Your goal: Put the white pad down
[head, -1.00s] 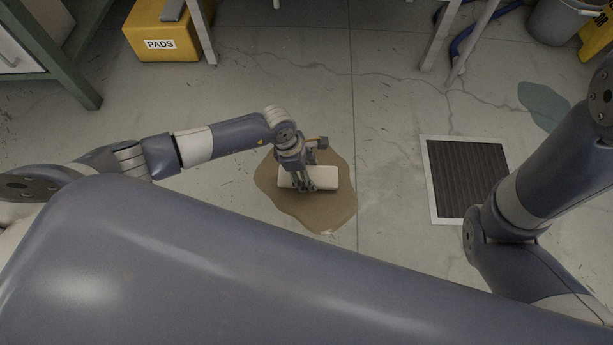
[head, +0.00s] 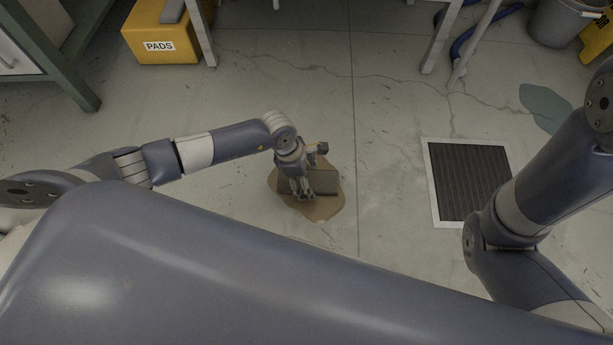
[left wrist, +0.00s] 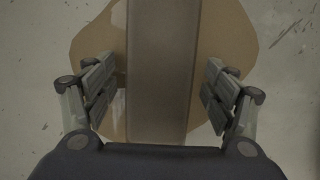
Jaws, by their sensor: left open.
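The pad (head: 324,183) lies flat on the brown spill (head: 321,213) on the floor. It now looks brown rather than white. My left gripper (head: 303,195) is over the pad, pointing down. In the left wrist view the pad (left wrist: 162,60) runs between the fingers of my open left gripper (left wrist: 161,82), with a gap on each side. The spill (left wrist: 222,40) shows on both sides of it. My right gripper is not in view; only the right arm shows.
A yellow box marked PADS (head: 160,45) stands at the back left beside a green frame (head: 75,75). A floor grate (head: 468,180) lies to the right, with a greenish puddle (head: 545,108) beyond. A grey bin (head: 560,22) stands at the back right.

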